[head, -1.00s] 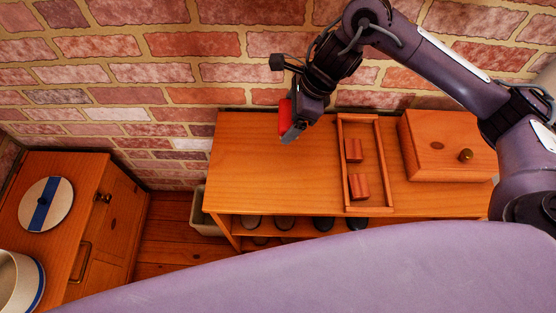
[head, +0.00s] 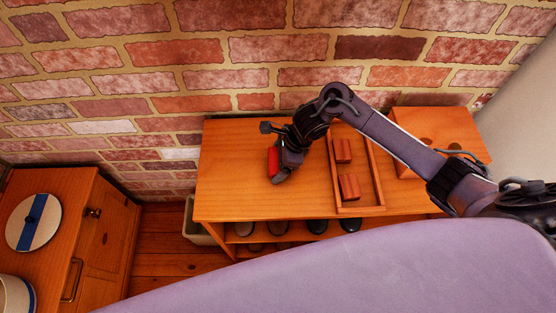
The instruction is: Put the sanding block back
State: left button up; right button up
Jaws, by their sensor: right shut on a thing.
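My right gripper (head: 280,176) comes in from the right and is low over the wooden bench top, left of the open tray. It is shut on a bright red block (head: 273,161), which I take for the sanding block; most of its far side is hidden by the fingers. I cannot tell whether it touches the bench. The shallow wooden tray (head: 375,178) holds two reddish-brown wooden blocks, one at the back (head: 343,151) and one nearer the front (head: 349,187). My left gripper is not in view.
The bench top (head: 235,165) is clear on its left. A lidded wooden box (head: 462,142) stands right of the tray, partly behind my arm. A brick wall is behind. Dark shoes stand on the shelf below. A cabinet (head: 60,255) with a blue-striped plate (head: 34,222) is at left.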

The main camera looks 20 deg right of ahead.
jog(key=shift+f, duration=0.3)
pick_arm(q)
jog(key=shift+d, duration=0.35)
pick_arm(e)
jog(key=shift+f+b, duration=0.25)
jog(key=shift+b, duration=0.1)
jog(key=o, duration=0.9)
jog(key=shift+r, duration=0.1)
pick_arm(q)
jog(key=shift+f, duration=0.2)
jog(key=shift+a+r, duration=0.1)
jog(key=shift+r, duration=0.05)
pick_arm(e)
jog(key=shift+r, duration=0.1)
